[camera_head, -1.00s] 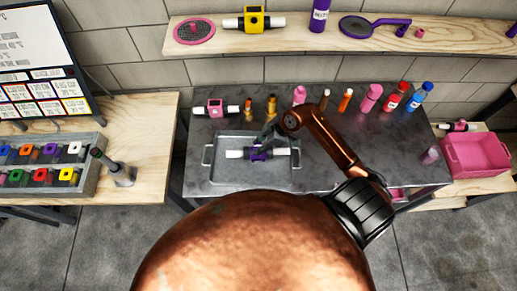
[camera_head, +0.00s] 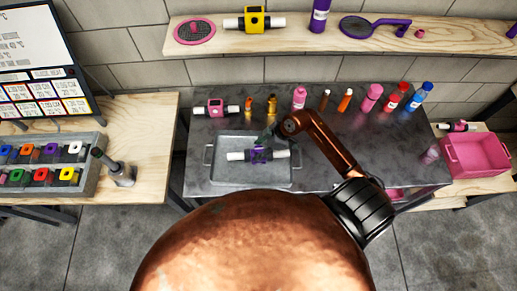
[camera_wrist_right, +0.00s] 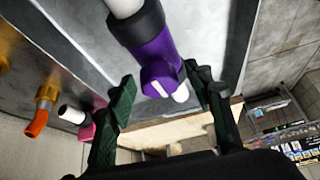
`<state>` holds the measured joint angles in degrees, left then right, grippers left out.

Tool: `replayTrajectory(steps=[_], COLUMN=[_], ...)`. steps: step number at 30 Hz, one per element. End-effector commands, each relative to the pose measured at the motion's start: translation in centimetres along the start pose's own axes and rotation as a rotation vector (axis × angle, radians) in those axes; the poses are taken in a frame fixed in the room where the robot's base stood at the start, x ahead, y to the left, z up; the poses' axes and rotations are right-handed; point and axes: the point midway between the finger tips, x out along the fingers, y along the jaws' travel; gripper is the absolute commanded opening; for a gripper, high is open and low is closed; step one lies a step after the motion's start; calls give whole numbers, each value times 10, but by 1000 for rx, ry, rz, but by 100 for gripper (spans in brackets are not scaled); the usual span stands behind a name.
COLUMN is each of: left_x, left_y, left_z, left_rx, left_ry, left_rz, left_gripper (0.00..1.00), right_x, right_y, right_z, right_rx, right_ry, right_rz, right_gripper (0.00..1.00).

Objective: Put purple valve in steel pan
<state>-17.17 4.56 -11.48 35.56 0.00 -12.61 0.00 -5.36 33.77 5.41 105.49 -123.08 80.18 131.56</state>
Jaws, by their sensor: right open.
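The purple valve (camera_head: 259,155), with white pipe ends and dark collars, lies in the steel pan (camera_head: 222,175) on the dark table. In the right wrist view the purple valve (camera_wrist_right: 158,60) shows between and beyond the two fingers. My right gripper (camera_head: 268,136) is just above and behind the valve in the head view. In the right wrist view my right gripper (camera_wrist_right: 165,100) is open, with a finger on either side of the valve and nothing held. The steel pan (camera_wrist_right: 85,40) also shows there. My left gripper is out of view.
A pink valve (camera_head: 216,108) and several bottles stand along the table's back. An orange-tipped brass fitting (camera_wrist_right: 40,115) is near the left finger. A shelf (camera_head: 300,42) runs above, a pink crate (camera_head: 477,155) stands at right, and a wooden table (camera_head: 150,150) at left.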

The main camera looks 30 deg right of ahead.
Motion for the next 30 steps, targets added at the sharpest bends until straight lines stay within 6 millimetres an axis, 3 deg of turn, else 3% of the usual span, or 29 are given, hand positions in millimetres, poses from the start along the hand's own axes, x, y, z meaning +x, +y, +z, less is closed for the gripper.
replayTrajectory(steps=[5,21,30], left_x=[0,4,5], left_y=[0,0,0], left_z=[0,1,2], left_rx=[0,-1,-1], left_ry=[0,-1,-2], left_rz=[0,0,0], left_gripper=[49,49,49], right_x=[-10,-109,-122], right_y=[1,1,0], right_z=[0,-1,-1], right_rx=[-1,-1,-1], right_ry=[-1,-1,0], right_rz=[3,2,0], right_gripper=[47,47,47])
